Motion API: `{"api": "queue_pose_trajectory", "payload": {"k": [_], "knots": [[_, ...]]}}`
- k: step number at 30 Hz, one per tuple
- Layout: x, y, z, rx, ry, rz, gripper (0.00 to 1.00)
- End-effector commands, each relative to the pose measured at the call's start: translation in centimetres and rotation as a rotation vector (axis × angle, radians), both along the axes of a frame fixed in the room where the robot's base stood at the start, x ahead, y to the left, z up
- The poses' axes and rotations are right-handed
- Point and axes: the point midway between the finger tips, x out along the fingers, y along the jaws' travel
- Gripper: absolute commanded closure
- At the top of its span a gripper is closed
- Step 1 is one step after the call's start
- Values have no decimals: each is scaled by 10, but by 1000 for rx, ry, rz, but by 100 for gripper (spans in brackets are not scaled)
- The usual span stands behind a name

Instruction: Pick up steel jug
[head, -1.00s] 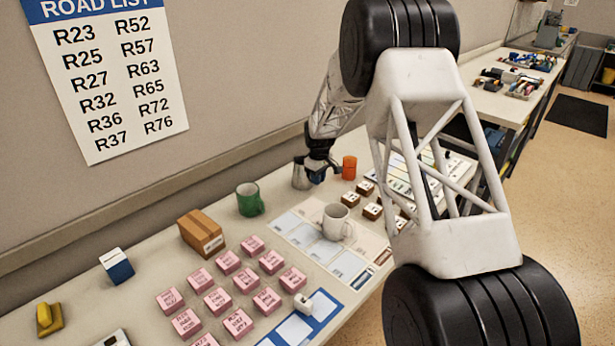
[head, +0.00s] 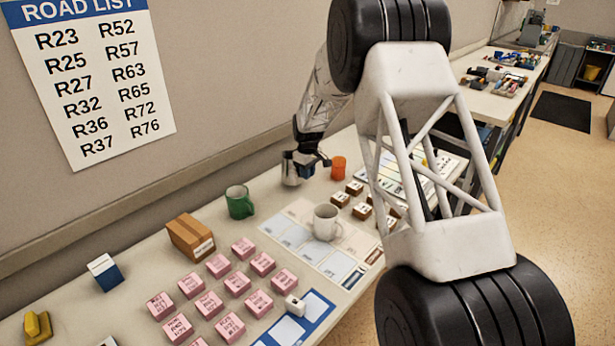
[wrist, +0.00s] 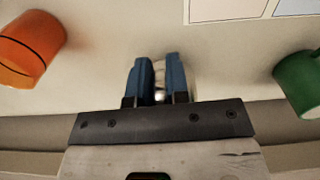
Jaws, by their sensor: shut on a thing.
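The steel jug (head: 290,170) is a small grey metal vessel near the wall on the long table, in the head view. My gripper (head: 312,160) is at its right side. In the wrist view, the two blue fingers of my gripper (wrist: 157,80) are closed on a narrow shiny part of the steel jug (wrist: 160,82). The fingers hide most of the jug there. The jug looks upright. Whether its base is clear of the tabletop is hard to tell.
An orange cup (head: 338,168) stands close by on the right, and a green mug (head: 240,202) to the left. A white mug (head: 327,222) stands on a printed sheet in front. A cardboard box (head: 190,237) and several pink blocks (head: 238,283) are further left.

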Motion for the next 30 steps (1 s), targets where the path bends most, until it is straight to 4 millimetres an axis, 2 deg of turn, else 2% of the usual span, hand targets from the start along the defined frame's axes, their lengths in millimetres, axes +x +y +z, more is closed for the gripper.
{"api": "queue_pose_trajectory", "payload": {"k": [30], "knots": [[0, 0, 97, 1, -2, 0, 100]]}}
